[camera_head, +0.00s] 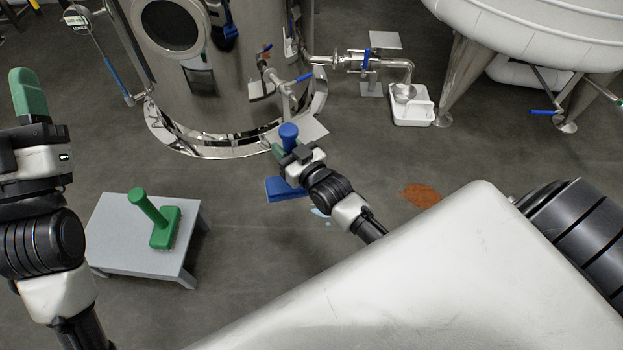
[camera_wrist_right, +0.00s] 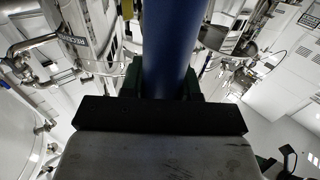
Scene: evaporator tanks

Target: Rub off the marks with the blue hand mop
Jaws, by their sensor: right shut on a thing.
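The blue hand mop shows in the head view, its upright handle (camera_head: 289,133) rising above my right gripper (camera_head: 283,153) and its flat blue head (camera_head: 283,190) below, at floor level. My right gripper is shut on the handle; the blue handle (camera_wrist_right: 165,45) also fills the middle of the right wrist view. A brown-orange mark (camera_head: 421,195) lies on the floor to the right of the mop. A small pale blue mark (camera_head: 320,212) lies just right of the mop head, partly hidden by my right arm. My left gripper (camera_head: 29,95) is raised at the left edge, its jaw gap unclear.
A low grey stool (camera_head: 115,225) bears a green brush (camera_head: 165,228). A steel tank (camera_head: 215,85) with valves and pipes stands behind the mop. A white basin (camera_head: 410,109) sits under a pipe outlet. Another tank on legs (camera_head: 550,30) stands at right. Dark floor is clear between.

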